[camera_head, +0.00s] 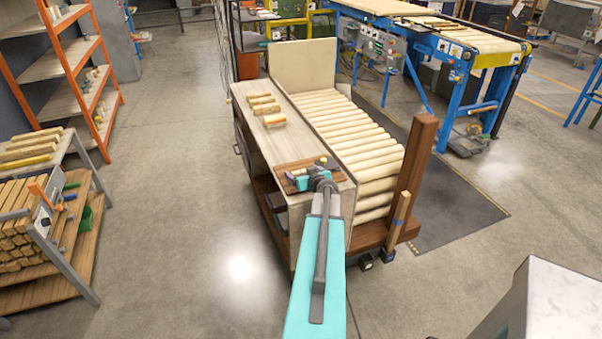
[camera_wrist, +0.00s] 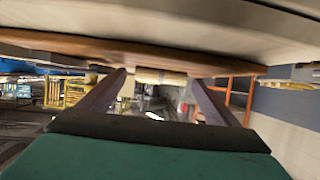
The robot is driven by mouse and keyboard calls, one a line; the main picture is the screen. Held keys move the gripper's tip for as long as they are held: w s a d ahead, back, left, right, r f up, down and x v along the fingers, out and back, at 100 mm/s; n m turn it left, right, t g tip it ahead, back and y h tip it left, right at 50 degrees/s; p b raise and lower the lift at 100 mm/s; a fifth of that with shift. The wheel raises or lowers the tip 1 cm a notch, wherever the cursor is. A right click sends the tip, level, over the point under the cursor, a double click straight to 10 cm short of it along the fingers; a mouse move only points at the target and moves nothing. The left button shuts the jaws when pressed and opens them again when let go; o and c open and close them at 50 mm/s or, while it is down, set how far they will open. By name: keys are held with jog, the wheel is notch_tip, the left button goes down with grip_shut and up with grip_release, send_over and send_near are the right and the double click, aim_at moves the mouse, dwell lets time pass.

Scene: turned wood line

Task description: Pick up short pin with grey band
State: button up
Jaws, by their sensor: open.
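A brown wooden board (camera_head: 283,184) lies on the near end of a cart's pale top. My gripper (camera_head: 312,174) is low over this board and hides part of it. In the wrist view my gripper (camera_wrist: 158,78) is open, its two dark fingers spread. A short pale wooden pin (camera_wrist: 160,74) shows between the fingertips, lying crosswise below the board's edge in that tilted picture. I cannot make out a grey band on it, nor whether the fingers touch it. Several short wooden pins (camera_head: 266,109) lie in a row farther back on the cart top.
Long pale rods (camera_head: 345,125) are stacked beside the cart top (camera_head: 300,145), with a brown upright post (camera_head: 412,170) at their near end. An orange shelf rack (camera_head: 75,75) and a rod-filled stand (camera_head: 75,225) are at left. A blue conveyor (camera_head: 440,45) is behind.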

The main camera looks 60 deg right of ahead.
jog(key=c, duration=1.2)
jog(key=shift+r, duration=0.15)
jog(key=shift+r+b, duration=0.6)
jog(key=shift+r, duration=0.45)
jog(key=s+r+b, duration=0.1)
jog(key=s+b, duration=0.1)
jog(key=s, duration=0.3)
jog(key=s+b, duration=0.2)
jog(key=s, duration=0.3)
jog(key=s+r+b, duration=0.1)
jog(key=s+b, duration=0.1)
jog(key=s, duration=0.4)
jog(key=shift+d+r+b, duration=0.3)
jog(key=shift+d, duration=0.05)
